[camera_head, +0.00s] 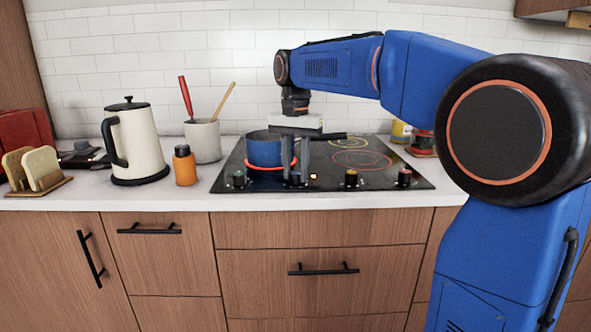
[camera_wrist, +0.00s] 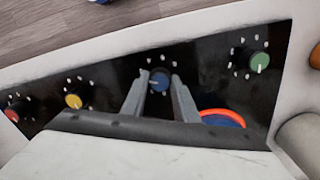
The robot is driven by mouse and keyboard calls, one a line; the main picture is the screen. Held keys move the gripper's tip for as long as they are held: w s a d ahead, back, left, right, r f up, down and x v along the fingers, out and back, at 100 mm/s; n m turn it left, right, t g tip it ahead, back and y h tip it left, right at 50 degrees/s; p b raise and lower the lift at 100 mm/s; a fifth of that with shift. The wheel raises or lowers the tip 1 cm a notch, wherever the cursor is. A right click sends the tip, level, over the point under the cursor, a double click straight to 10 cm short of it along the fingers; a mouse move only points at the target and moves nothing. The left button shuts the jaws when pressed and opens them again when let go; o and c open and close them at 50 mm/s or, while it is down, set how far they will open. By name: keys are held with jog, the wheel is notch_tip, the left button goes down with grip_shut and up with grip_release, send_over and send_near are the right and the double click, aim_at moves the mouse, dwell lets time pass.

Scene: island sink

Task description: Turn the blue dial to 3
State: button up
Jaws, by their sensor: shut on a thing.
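The blue dial (camera_wrist: 160,82) sits on the black front strip of the cooktop, in the wrist view between my two fingertips. In the head view the blue dial (camera_head: 295,180) is small and partly hidden by my fingers. My gripper (camera_head: 295,172) comes down from above onto it; in the wrist view my gripper (camera_wrist: 160,76) is shut on the dial, one finger on each side. White marks ring the dial, but the digits are too small to read, and I cannot tell which one it points to.
Green (camera_wrist: 259,62), yellow (camera_wrist: 73,101) and red (camera_wrist: 13,114) dials share the strip.

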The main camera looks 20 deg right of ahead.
aim_at(296, 173)
jog(key=shift+m, duration=0.6)
jog(key=o, duration=1.1)
jog(key=shift+c, duration=0.2)
notch_tip(296, 173, up, 17)
jog(key=shift+r, duration=0.2)
